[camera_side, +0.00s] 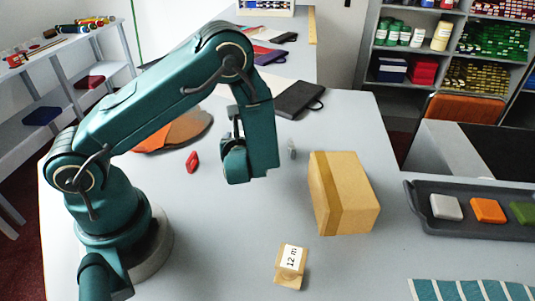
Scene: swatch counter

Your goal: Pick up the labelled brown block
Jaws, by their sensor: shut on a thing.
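The labelled brown block (288,279) is at the lower middle of the view, with a white label reading "12 m" on its upward face. Nothing of mine is seen touching it. My teal arm bends down above the middle of the counter, up and left of the block. The jaws of my gripper cannot be made out; the lower arm and wrist seem to hide them, along with anything between them.
A larger brown carton (352,193) with tape stands right of my wrist. A small red item (192,160) lies left of it. A grey tray (425,215) with coloured pieces is at right, striped swatches (470,291) at lower right. The counter's front middle is mostly clear.

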